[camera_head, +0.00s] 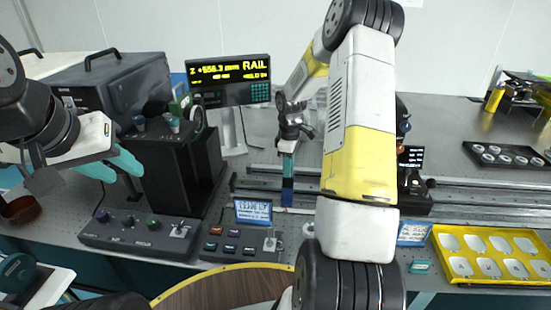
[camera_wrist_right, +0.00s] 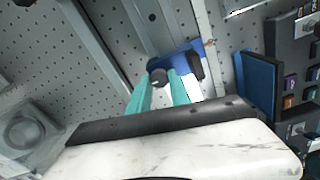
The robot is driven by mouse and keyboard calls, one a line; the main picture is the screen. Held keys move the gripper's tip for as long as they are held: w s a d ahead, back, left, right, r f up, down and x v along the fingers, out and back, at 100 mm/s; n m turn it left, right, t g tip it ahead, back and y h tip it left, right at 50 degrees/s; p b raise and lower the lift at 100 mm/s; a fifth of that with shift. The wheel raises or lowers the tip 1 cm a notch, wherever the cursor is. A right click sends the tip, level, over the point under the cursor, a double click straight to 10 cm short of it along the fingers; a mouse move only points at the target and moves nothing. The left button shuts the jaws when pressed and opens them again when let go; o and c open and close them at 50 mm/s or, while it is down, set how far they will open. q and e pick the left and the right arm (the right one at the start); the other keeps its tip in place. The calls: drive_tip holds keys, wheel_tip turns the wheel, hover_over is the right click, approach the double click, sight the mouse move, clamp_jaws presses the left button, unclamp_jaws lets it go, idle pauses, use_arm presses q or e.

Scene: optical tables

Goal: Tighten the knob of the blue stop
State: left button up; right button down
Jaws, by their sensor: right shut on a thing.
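The blue stop (camera_head: 287,194) sits on the metal rail at the middle of the table. In the right wrist view the blue stop (camera_wrist_right: 178,62) shows as a blue block with a small dark round knob (camera_wrist_right: 158,76) on its near side. My right gripper (camera_head: 288,172) reaches down to the stop. In the right wrist view its teal fingers (camera_wrist_right: 160,82) are closed on the knob, one on each side. My left gripper (camera_head: 112,168) has its teal fingers apart and empty, left of the black box. The far side of the stop is hidden.
Long rails (camera_head: 470,197) run across the table. A display reading RAIL (camera_head: 229,80) stands behind. Control boxes (camera_head: 140,232) and a small blue-framed sign (camera_head: 253,212) stand in front. A yellow tray (camera_head: 495,255) and a black tray (camera_head: 508,157) lie to the right.

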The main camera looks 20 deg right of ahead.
idle(0.4)
drive_tip(key=c, duration=1.2)
unclamp_jaws()
drive_tip(key=shift+r, duration=3.95)
